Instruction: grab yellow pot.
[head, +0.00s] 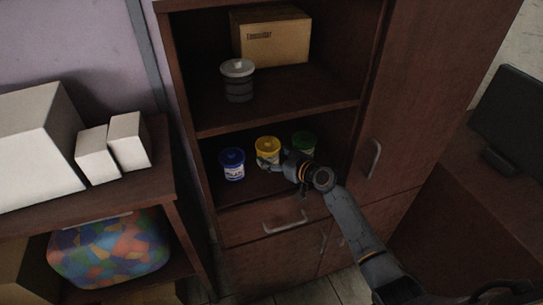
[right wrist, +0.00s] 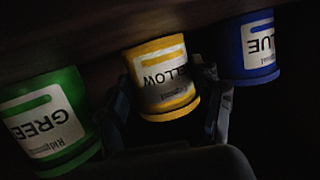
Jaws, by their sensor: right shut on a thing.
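The yellow pot (head: 267,146) stands on the lower open shelf of the brown cabinet, between a blue pot and a green pot. My right gripper (head: 270,163) reaches into the shelf from the front and is shut on the yellow pot. In the right wrist view, the yellow pot (right wrist: 162,78) appears upside down with its label showing, and a finger lies on each side of it. The blue pot (head: 232,164) stands to its left and the green pot (head: 304,143) to its right, partly behind my wrist. My left gripper is not in view.
The cabinet's upper shelf (head: 290,98) is above, with a grey canister (head: 238,80) and a cardboard box (head: 271,38). A drawer handle (head: 284,226) and a door handle (head: 374,159) stick out nearby. A side table with white boxes (head: 128,140) stands at left.

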